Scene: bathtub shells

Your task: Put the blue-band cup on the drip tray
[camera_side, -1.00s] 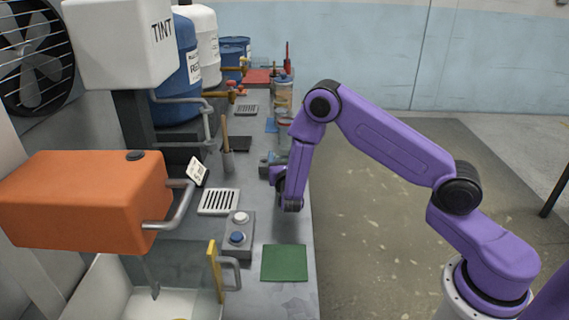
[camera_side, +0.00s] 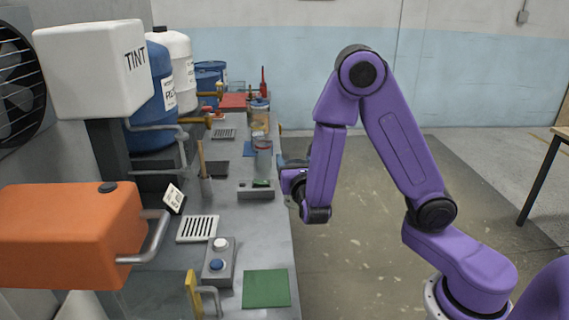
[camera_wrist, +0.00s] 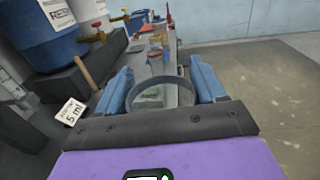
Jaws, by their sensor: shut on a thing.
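My gripper (camera_wrist: 163,92) has its two blue fingers on either side of a clear cup (camera_wrist: 150,84) and is shut on it. The cup's round rim with a grey-blue band shows between the fingers; its lower part is hard to make out. In the side view my gripper (camera_side: 287,163) is over the counter's right edge, turned mostly away, and the cup in it cannot be made out. A slotted white drip tray (camera_side: 198,229) lies on the counter nearer the camera, to the left of my gripper. A second, smaller slotted grate (camera_side: 224,133) lies farther back.
A clear red-topped cup (camera_side: 263,160) stands just left of my gripper. A grey block with a green top (camera_side: 256,190), a two-button box (camera_side: 218,262), a green mat (camera_side: 266,288) and an orange dispenser (camera_side: 70,235) are nearer the camera. Blue and white drums line the left.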

